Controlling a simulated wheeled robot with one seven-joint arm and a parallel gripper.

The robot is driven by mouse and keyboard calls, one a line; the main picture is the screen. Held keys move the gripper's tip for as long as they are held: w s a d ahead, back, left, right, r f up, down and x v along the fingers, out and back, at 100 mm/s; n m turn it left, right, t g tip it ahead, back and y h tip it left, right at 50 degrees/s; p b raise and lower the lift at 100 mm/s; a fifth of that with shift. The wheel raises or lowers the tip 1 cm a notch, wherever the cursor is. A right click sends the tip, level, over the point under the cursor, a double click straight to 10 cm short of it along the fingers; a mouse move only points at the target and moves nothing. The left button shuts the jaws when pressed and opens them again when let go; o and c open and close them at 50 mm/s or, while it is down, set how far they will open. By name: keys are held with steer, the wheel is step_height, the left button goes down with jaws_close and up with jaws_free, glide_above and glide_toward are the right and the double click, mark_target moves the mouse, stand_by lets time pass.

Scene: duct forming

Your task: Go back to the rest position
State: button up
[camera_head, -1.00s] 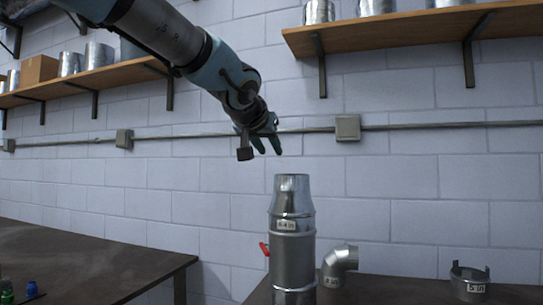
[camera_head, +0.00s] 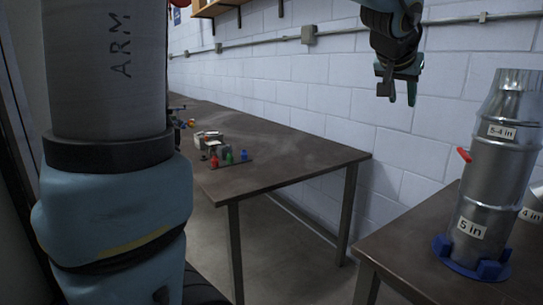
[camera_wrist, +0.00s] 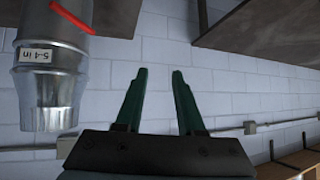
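My gripper (camera_head: 402,91) is up in the air at the upper right of the head view, to the left of the duct stack and apart from it. In the wrist view my gripper (camera_wrist: 159,84) shows two green fingers spread apart with nothing between them. The metal duct stack stands upright in a blue base (camera_head: 470,262) on the right table. Its lower duct (camera_head: 475,205) is labelled 5 in, and the tapered reducer (camera_head: 509,125) on top is labelled 5-4 in. The reducer also shows in the wrist view (camera_wrist: 50,85), upside down at the left.
A 4 in elbow (camera_head: 533,208) sits behind the stack, partly cut off. The left table (camera_head: 270,160) holds small coloured items, including a red one (camera_head: 214,160). Open floor lies between the two tables. A conduit with a box (camera_head: 308,35) runs along the wall.

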steer(key=w+a+f+n+g+y, duration=0.1)
steer(key=a+f+n+y, duration=0.1)
steer(key=a+f, duration=0.7)
steer(key=w+a+f+n+g+y, duration=0.1)
steer(key=a+f+n+y, duration=0.1)
steer(key=a+f, duration=0.7)
steer(key=s+a+f+n+g, duration=0.1)
steer(key=s+a+f, duration=0.2)
steer(key=a, duration=0.3)
steer(key=s+a+f+n+g+y, duration=0.1)
steer(key=s+a+f+g, duration=0.1)
steer(key=a, duration=0.4)
steer(key=s+a+f+n+g+y, duration=0.1)
steer(key=s+a+f, duration=0.3)
steer(key=s+a, duration=0.1)
steer(key=shift+a+n, duration=0.4)
steer(key=shift+a, duration=0.1)
steer(key=shift+s, duration=0.1)
